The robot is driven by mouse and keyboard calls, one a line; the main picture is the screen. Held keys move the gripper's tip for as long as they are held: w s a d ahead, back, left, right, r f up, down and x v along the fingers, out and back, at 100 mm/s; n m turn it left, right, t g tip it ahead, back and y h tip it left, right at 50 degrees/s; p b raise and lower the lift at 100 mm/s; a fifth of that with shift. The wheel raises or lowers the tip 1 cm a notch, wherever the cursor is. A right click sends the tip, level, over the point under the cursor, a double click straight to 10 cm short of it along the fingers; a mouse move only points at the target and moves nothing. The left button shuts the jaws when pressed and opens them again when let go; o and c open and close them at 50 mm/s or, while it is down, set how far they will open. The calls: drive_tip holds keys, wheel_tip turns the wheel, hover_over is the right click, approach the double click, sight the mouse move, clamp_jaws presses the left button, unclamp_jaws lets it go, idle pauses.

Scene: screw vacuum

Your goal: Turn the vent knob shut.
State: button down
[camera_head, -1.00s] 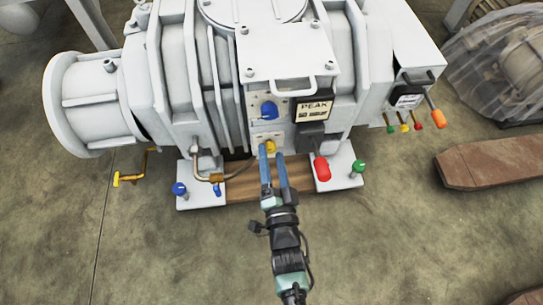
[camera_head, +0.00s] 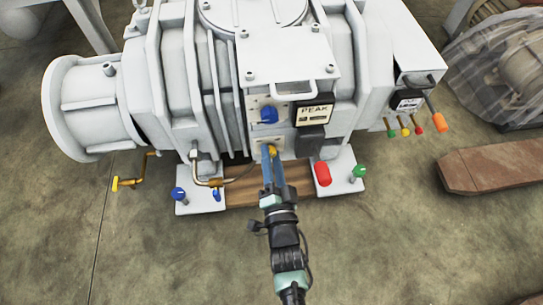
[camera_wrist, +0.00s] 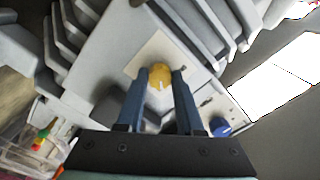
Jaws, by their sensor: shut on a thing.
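A small round yellow knob (camera_head: 272,150) sits on a pale plate low on the front of the white vacuum machine (camera_head: 176,75). It also shows in the wrist view (camera_wrist: 160,76), with a pale pointer mark on its face. My gripper (camera_head: 270,154) is shut on this knob, with its two blue fingers on either side of it. The fingers hide part of the knob in the head view. I cannot read any label marking it as the vent knob.
A blue knob (camera_head: 268,114) sits just above, beside a PEAK label (camera_head: 314,112). A red handle (camera_head: 322,174) is close on the right of my gripper, and a brass pipe (camera_head: 208,181) on the left. Open floor (camera_head: 400,250) lies in front.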

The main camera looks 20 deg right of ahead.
drive_tip(key=shift+n, duration=0.3)
drive_tip(key=shift+a+n+p, duration=0.1)
drive_tip(key=shift+n+p, duration=0.75)
drive_tip(key=shift+n, duration=6.95)
drive_tip(key=c, duration=0.5)
unclamp_jaws()
drive_tip(key=shift+c, duration=0.2)
